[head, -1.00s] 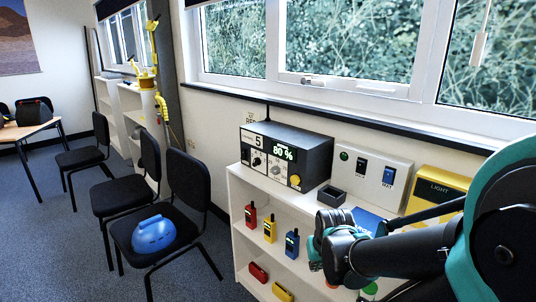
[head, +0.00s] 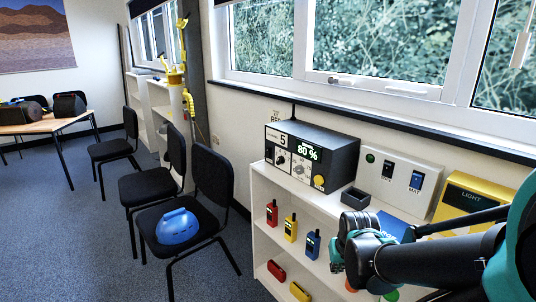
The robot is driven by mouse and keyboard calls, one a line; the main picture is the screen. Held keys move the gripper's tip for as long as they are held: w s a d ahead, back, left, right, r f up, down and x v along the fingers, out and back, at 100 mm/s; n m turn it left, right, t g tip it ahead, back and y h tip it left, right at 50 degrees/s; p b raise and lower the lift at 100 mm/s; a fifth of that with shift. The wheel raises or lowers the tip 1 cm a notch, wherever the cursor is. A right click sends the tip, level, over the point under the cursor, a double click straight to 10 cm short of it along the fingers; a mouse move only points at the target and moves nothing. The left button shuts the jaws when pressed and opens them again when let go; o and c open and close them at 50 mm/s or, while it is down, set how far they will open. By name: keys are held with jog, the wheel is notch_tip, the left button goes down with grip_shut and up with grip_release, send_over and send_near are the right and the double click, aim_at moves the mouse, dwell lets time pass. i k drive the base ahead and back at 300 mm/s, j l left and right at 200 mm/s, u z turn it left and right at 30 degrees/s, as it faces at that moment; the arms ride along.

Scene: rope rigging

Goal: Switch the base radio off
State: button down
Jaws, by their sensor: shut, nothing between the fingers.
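The base radio (head: 311,157) is a dark grey box with a light front panel, standing on top of the white shelf unit. Its front shows a "5", a lit green "80 %" display, dark knobs and a yellow round button (head: 319,181). Lettering beside the knobs is too small to read. A thin black antenna rises behind it. My gripper (head: 338,250) is in front of the shelf, below and to the right of the radio, apart from it. It is shut and empty, and hides part of the lower shelves.
A small dark open tray (head: 355,195) sits right of the radio. A switch panel (head: 400,180) and a yellow LIGHT box (head: 465,200) stand beyond it. Red, yellow and blue handsets (head: 291,228) stand on the shelf below.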

aim_at(268, 150)
jog(key=i+j+z, duration=0.15)
jog(key=j+z, duration=0.2)
jog(key=j, duration=0.45)
jog(key=j+z, duration=0.3)
jog(key=j, duration=0.45)
jog(key=j+z, duration=0.35)
jog(key=j, duration=0.5)
